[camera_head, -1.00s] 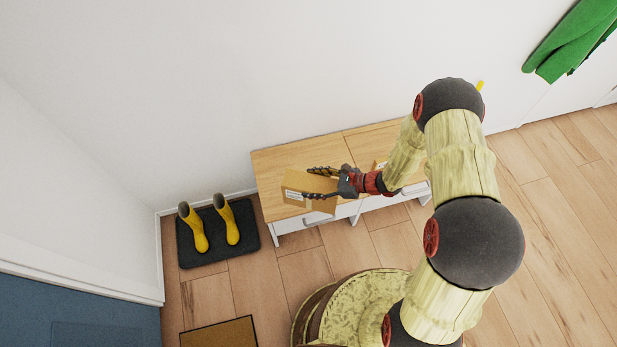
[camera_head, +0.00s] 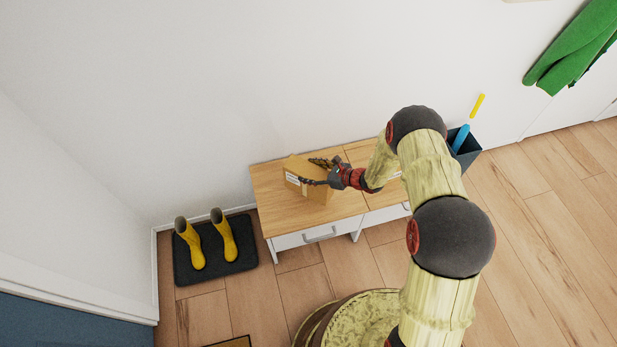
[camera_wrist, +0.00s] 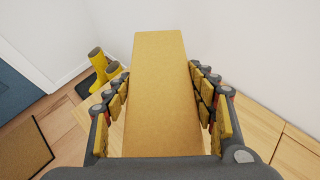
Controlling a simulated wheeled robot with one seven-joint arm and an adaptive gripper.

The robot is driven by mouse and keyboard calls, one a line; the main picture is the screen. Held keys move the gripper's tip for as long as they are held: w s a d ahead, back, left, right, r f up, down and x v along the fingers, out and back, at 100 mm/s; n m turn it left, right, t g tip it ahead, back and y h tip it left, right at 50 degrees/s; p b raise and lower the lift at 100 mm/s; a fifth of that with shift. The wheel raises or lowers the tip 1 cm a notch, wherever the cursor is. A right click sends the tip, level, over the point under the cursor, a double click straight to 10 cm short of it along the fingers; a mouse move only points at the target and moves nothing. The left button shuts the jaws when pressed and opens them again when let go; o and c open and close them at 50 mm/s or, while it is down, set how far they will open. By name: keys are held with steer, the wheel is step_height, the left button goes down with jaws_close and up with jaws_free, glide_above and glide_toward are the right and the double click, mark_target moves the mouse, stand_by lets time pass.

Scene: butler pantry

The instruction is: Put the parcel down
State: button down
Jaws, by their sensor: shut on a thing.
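The parcel is a brown cardboard box (camera_head: 303,169) with a white label on its side. In the head view it is over the left part of the wooden bench top (camera_head: 285,225), near the wall. My gripper (camera_head: 318,172) is shut on the parcel, with one finger along each side. In the wrist view the parcel (camera_wrist: 160,95) fills the middle between the fingers. I cannot tell whether its underside touches the bench top.
Yellow boots (camera_head: 205,243) stand on a dark mat (camera_head: 215,265) left of the bench. A dark bin (camera_head: 466,148) with a blue and yellow item stands right of the bench. Green clothing (camera_head: 575,50) hangs at upper right. The bench top in front of the parcel is clear.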

steer(key=shift+w+a+f+b, duration=0.2)
steer(key=shift+w+f+b, duration=0.05)
steer(key=shift+w+f, duration=0.45)
steer(key=shift+w+a+f+b, duration=0.2)
steer(key=shift+w+f+b, duration=0.05)
steer(key=shift+w+f, duration=0.45)
steer(key=shift+s+f+b, duration=0.1)
steer(key=shift+f+b, duration=0.55)
steer(key=shift+f, duration=0.75)
steer(key=shift+f, duration=0.15)
steer(key=c, duration=0.7)
jaws_free()
steer(key=shift+s, duration=0.1)
